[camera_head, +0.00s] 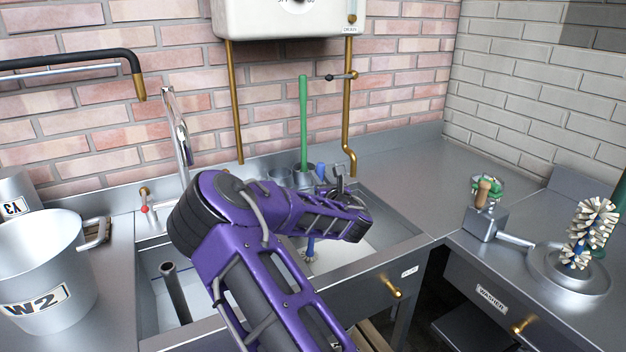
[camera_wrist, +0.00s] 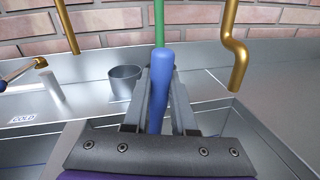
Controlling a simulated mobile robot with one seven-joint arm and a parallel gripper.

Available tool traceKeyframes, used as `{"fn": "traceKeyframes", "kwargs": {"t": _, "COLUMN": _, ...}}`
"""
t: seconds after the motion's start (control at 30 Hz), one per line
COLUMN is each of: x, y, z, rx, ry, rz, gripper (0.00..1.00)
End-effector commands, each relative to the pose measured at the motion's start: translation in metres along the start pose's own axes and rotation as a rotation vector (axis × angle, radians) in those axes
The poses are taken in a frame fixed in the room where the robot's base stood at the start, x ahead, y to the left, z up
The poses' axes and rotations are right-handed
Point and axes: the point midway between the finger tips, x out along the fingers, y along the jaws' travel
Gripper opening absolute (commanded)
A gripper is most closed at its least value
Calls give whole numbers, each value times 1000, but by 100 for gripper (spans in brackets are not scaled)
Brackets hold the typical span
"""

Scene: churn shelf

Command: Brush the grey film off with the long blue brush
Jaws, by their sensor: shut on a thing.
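My gripper (camera_wrist: 162,88) is shut on the blue handle (camera_wrist: 163,62) of the long blue brush, which stands nearly upright between the fingers. In the head view, the blue handle's top (camera_head: 320,169) shows beside my gripper (camera_head: 337,180), above the right sink (camera_head: 385,243). A blue length (camera_head: 310,248) shows below my arm, inside that sink. My arm covers much of the sink.
A green-handled tool (camera_head: 303,120) stands in a metal cup at the back. A bucket marked W2 (camera_head: 45,265) is at left. A white-bristled brush (camera_head: 590,230) stands in a steel dish at right. A brass pipe (camera_head: 348,110) and a tap (camera_head: 178,130) rise behind the sinks.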

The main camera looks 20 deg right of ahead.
Motion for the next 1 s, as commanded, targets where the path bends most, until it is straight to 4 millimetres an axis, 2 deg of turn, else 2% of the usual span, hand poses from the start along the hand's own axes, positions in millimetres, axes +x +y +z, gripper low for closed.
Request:
{"fn": "traceKeyframes", "kwargs": {"t": 0.1, "x": 2, "y": -12, "z": 2, "rx": -2, "ry": -1, "rz": -1, "gripper": 0}}
{"fn": "traceKeyframes", "kwargs": {"t": 0.37, "x": 4, "y": -22, "z": 4, "rx": -1, "ry": -1, "rz": 0, "gripper": 0}}
{"fn": "traceKeyframes", "kwargs": {"t": 0.73, "x": 10, "y": -56, "z": 6, "rx": -2, "ry": -1, "rz": -1, "gripper": 0}}
{"fn": "traceKeyframes", "kwargs": {"t": 1.0, "x": 12, "y": -67, "z": 7, "rx": -1, "ry": 0, "rz": -1, "gripper": 0}}
